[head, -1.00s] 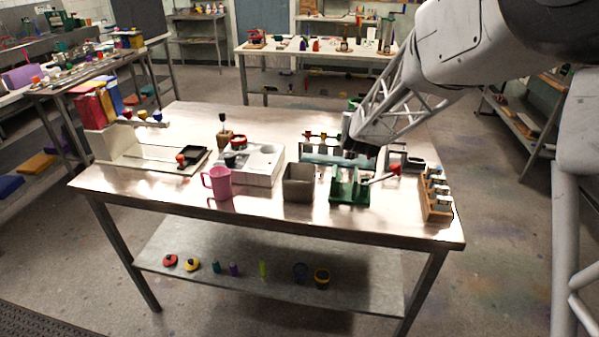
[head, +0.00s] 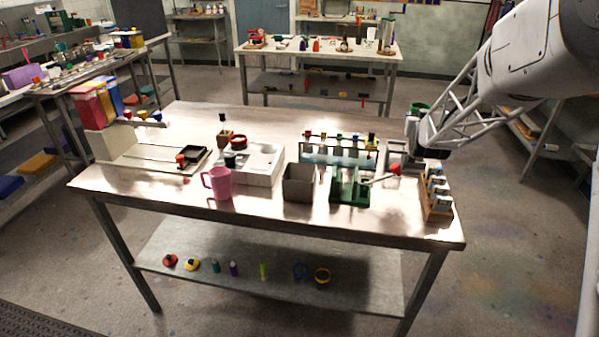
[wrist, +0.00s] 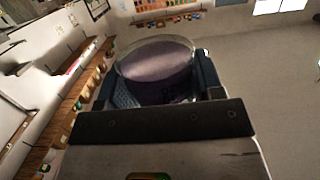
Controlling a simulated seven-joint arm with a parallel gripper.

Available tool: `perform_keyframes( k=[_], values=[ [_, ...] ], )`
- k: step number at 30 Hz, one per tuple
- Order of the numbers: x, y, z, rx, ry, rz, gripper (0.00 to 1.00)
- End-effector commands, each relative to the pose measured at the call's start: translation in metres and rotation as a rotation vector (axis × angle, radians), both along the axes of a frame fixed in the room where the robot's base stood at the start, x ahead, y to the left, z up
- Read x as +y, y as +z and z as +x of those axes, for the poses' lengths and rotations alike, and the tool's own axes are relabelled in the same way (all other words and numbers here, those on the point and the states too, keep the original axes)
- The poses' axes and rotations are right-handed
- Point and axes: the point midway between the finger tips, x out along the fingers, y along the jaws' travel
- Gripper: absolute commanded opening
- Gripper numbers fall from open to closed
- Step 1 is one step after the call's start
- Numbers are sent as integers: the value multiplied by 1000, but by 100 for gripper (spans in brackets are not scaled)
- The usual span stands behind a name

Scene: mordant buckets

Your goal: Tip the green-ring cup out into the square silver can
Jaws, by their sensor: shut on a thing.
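My gripper (head: 412,127) is shut on the green-ring cup (head: 420,107), holding it above the table's right end. The green ring shows at the cup's top, which looks roughly upright; part of the cup is hidden by the gripper. In the wrist view the cup (wrist: 158,72) sits between the two dark fingers, with a clear rim and dark purple inside. The square silver can (head: 299,187) stands upright and open at the front middle of the table, well to the left of my gripper.
A green stand (head: 348,188) with a red-knobbed lever is right of the can. A tube rack (head: 338,152) is behind it and a wooden rack (head: 436,200) is at the right edge. A pink mug (head: 219,186) and white block (head: 262,170) are left of the can.

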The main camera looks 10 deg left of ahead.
Motion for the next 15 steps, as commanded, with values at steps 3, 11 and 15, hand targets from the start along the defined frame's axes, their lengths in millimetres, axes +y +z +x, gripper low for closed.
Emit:
perform_keyframes(
  k=[3, 11, 15],
  values=[
    [-16, -5, -3, 1, -4, 0, 32],
    [-38, -11, -9, 1, -8, 1, 32],
    [-47, -14, -11, 0, -11, 0, 32]
  ],
)
